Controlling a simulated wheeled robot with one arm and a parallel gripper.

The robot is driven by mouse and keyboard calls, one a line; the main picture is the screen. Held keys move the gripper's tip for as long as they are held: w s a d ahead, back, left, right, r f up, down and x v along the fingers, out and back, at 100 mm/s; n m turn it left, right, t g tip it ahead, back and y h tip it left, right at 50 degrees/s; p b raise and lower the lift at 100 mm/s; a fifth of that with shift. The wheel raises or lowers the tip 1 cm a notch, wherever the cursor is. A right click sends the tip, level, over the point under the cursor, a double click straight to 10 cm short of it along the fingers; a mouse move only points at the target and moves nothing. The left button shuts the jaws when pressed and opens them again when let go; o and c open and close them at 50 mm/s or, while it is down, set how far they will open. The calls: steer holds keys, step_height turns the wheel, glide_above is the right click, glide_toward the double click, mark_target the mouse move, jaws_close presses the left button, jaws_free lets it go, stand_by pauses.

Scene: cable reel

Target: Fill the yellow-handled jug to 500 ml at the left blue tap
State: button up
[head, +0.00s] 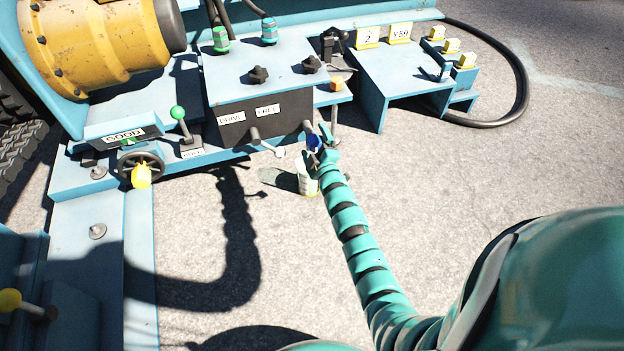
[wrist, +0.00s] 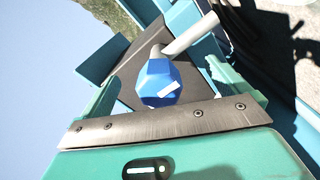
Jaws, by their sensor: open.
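A blue faceted tap knob (head: 314,142) sits at the lower right corner of the dark box, right of a pale spout. It also shows in the wrist view (wrist: 160,82), with a small white mark on its face and a pale grey pipe behind it. My gripper (head: 325,143) is at the knob. In the wrist view its two teal fingers stand apart on either side of the knob, and I cannot tell whether they touch it. A whitish jug (head: 306,180) is below the knob, partly hidden by my arm. Its handle and water level cannot be made out.
The dark box (head: 280,118) has labels and short levers. A blue bench (head: 385,75) with number cards stands to its right. A green-knobbed lever (head: 178,113) and handwheel (head: 140,165) are at left. Open pavement lies in front.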

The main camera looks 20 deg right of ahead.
steer(key=shift+s, duration=0.15)
steer(key=shift+s+r, duration=0.1)
steer(key=shift+s, duration=0.7)
steer(key=shift+s+d+p, duration=0.1)
steer(key=shift+s+p, duration=0.4)
steer(key=shift+s, duration=1.55)
